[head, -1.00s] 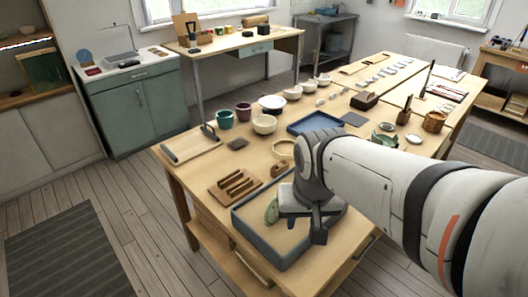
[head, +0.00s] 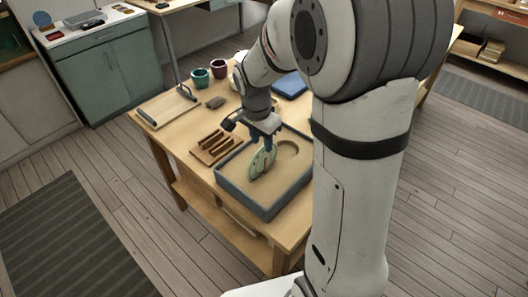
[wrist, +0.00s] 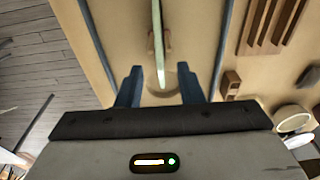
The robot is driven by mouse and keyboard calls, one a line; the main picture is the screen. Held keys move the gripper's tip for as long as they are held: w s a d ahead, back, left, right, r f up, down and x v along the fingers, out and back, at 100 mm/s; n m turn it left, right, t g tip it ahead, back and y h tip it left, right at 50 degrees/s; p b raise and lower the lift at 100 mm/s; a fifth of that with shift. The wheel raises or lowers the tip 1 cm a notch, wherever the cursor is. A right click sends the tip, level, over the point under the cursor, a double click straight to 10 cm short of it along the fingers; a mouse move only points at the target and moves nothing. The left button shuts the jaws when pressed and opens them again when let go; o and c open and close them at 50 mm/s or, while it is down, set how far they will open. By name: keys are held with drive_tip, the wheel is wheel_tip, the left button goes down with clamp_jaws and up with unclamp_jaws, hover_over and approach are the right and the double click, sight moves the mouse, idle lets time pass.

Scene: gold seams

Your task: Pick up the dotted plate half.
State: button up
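A pale green plate half (head: 262,161) with a tan patch stands on edge in a blue-grey tray (head: 236,190) with a sandy floor. Its dots are too small to make out. In the wrist view the plate half (wrist: 158,42) shows edge-on as a thin pale strip. My gripper (head: 263,140) is over the tray, pointing down at the top of the plate half. In the wrist view my gripper (wrist: 161,88) has its two dark blue fingers wide apart, with the strip's near end between them and clear space on both sides.
A wooden slotted rack (head: 215,146) is left of the tray, with a small wooden block (wrist: 231,82) near it. A teal cup (head: 200,77), a plum cup (head: 218,69) and a board (head: 168,107) stand farther back. My arm hides the table's right side.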

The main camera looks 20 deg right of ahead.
sight(262, 146)
drive_tip(key=shift+w+d+f, duration=0.1)
drive_tip(key=shift+f, duration=0.85)
drive_tip(key=shift+w+d+f, duration=0.1)
drive_tip(key=shift+f, duration=0.85)
drive_tip(key=shift+c, duration=0.5)
clamp_jaws()
